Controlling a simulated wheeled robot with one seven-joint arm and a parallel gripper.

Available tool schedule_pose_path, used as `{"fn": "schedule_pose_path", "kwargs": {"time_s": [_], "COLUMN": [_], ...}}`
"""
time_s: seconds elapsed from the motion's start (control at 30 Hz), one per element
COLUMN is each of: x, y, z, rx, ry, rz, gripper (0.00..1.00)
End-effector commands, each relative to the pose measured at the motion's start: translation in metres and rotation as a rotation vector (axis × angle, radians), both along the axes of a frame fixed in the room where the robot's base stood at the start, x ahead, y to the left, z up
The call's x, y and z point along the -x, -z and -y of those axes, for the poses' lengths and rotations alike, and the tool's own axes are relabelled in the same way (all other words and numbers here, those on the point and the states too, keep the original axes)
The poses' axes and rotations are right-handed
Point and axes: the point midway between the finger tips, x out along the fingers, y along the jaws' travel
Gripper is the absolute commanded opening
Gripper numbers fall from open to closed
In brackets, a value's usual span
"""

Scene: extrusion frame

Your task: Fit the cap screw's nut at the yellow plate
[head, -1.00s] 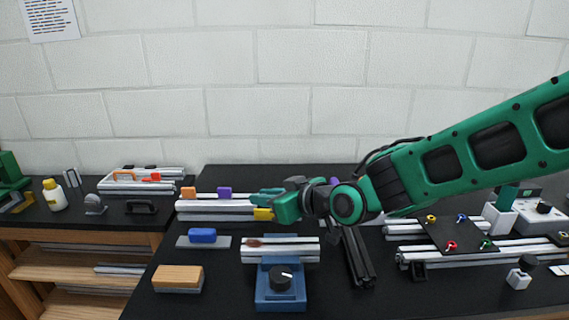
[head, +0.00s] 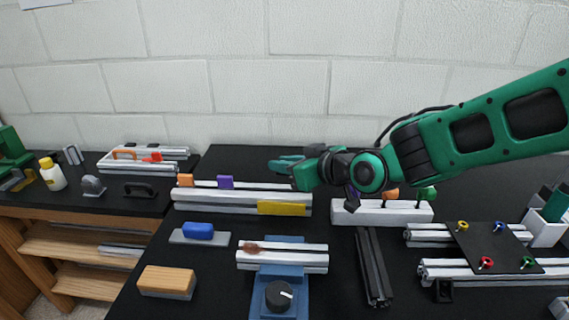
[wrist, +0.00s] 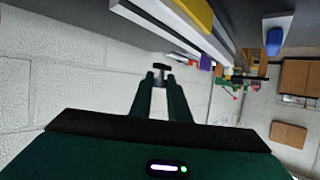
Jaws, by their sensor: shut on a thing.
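The yellow plate (head: 282,208) lies against the front of a silver extrusion rail (head: 235,206) at the middle of the bench. It also shows at the top of the wrist view (wrist: 197,10). My gripper (head: 277,165) is above and behind the plate in the head view, pointing left. In the wrist view my gripper's fingers (wrist: 160,80) are shut on a small dark T-shaped piece (wrist: 162,67) with a pale part between the fingertips. It may be the nut or the screw with it; it is too small to tell. The held piece is apart from the plate.
Orange (head: 185,180) and purple (head: 226,182) blocks sit on the rail. A blue vise (head: 280,290) holds a short rail in front. A white tool block (head: 350,213) stands right of the plate, and dark extrusions (head: 374,268) lie before it. A black plate with coloured knobs (head: 490,245) is at right.

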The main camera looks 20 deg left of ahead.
Motion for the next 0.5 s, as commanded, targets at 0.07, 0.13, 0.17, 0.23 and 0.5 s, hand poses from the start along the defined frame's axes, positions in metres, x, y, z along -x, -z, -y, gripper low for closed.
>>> {"fn": "schedule_pose_path", "kwargs": {"time_s": [0.07, 0.13, 0.17, 0.23, 0.5], "x": [0.0, -0.001, -0.001, 0.0, -0.001], "y": [0.003, 0.008, 0.01, 0.016, 0.035], "z": [0.001, 0.001, 0.001, 0.002, 0.002], "rx": [0.0, 0.0, 0.001, 0.002, 0.0], "ry": [0.001, 0.002, 0.002, 0.002, 0.002], "rz": [0.0, -0.002, -0.002, -0.003, -0.002], "gripper": [0.0, 0.0, 0.0, 0.0, 0.0]}}
